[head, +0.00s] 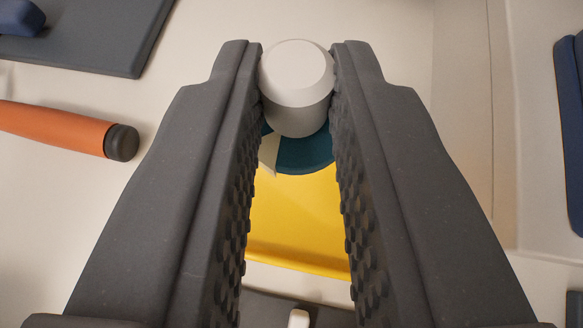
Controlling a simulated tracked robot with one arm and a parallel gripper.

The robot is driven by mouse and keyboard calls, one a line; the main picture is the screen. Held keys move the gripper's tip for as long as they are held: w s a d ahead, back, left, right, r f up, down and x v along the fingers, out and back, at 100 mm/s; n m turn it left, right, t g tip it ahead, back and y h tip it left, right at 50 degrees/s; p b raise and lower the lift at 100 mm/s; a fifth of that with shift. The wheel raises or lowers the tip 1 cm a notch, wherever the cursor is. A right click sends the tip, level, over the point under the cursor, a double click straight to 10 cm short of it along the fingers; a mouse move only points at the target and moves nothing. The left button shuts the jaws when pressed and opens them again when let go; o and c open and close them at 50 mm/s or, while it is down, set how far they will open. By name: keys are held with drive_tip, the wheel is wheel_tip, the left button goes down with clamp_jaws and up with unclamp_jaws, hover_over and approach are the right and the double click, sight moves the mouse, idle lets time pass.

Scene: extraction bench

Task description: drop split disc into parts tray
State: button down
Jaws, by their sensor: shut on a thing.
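My gripper (297,88) is shut on a pale grey knob with a bevelled top, held between the two fingertips. A teal disc with a pale wedge shows under the knob; I take knob and disc to be the split disc (305,155). Much of the disc is hidden by the knob and the fingers. A yellow surface with a raised near edge, which looks like the parts tray (300,215), shows between the fingers beneath the disc. The fingers hide its sides. I cannot tell whether the disc touches it.
An orange rod with a dark end cap (55,128) lies at left. A dark mat (95,50) with a blue block (20,17) is at top left. A dark blue object (571,120) stands at the right edge. Pale bench surface is bare between them.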

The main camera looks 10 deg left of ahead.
drive_tip(key=shift+d+f, duration=0.15)
drive_tip(key=shift+f, duration=2.4)
drive_tip(key=c, duration=1.3)
unclamp_jaws()
drive_tip(key=shift+s+r, duration=0.1)
drive_tip(key=shift+b+v, duration=0.5)
drive_tip(key=shift+v, duration=3.05)
